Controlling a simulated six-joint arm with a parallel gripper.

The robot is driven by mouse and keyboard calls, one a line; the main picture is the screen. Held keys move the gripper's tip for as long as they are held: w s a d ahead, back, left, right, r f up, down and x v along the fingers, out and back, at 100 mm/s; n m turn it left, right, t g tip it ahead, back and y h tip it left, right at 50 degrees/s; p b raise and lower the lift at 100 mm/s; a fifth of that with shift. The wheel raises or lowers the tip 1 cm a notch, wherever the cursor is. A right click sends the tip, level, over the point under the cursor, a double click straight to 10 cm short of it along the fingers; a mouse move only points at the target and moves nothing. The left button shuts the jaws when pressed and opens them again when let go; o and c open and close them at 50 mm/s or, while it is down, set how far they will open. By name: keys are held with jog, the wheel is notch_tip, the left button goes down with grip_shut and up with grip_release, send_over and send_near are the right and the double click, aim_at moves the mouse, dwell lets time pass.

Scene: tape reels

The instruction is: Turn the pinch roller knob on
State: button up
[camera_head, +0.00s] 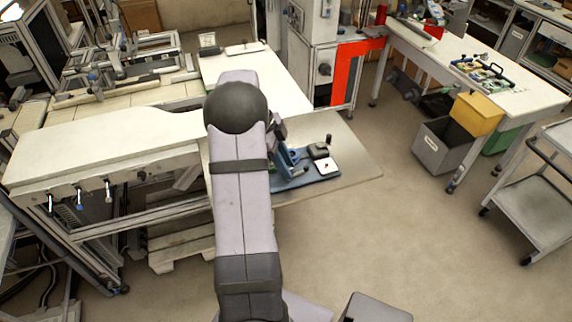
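A small device with a blue base (312,180) lies on the grey tabletop (352,165), just right of my arm. A black block (318,151) and a small upright black post (328,139) stand on it, with a white plate (325,167) in front. A blue upright part (287,157) stands at its left side, close beside my arm. I cannot tell which part is the pinch roller knob. My arm covers the left part of the device. A dark grey piece, perhaps my gripper (279,131), shows beside my arm above the blue part; its fingers cannot be made out.
The pale bench (105,145) runs left of my arm, and a white table (262,75) lies behind. A red frame (345,75) stands behind to the right. A grey bin (440,148) and a cart (535,195) stand at the right. Floor between is clear.

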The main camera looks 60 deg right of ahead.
jog(key=shift+f+n+b, duration=0.1)
jog(key=shift+n+b, duration=0.4)
jog(key=shift+b, duration=0.15)
jog(key=n+h+b, duration=0.1)
jog(key=n+b, duration=0.1)
jog(key=b, duration=0.1)
jog(key=shift+a+f+n, duration=0.1)
jog(key=shift+n, duration=0.3)
jog(key=shift+s+r+n+t+h+b, duration=0.1)
jog(key=shift+n+t+h+b, duration=0.3)
jog(key=shift+n+b, duration=0.5)
jog(key=shift+r+n+t+h+b, duration=0.1)
jog(key=shift+n+t+h+b, duration=0.3)
jog(key=shift+n+b, duration=0.5)
jog(key=shift+n, duration=0.3)
jog(key=o, duration=1.1)
jog(key=shift+a, duration=0.1)
jog(key=shift+c, duration=0.2)
jog(key=shift+r, duration=0.1)
jog(key=b+v, duration=0.1)
jog(key=v, duration=0.6)
jog(key=shift+r, duration=0.1)
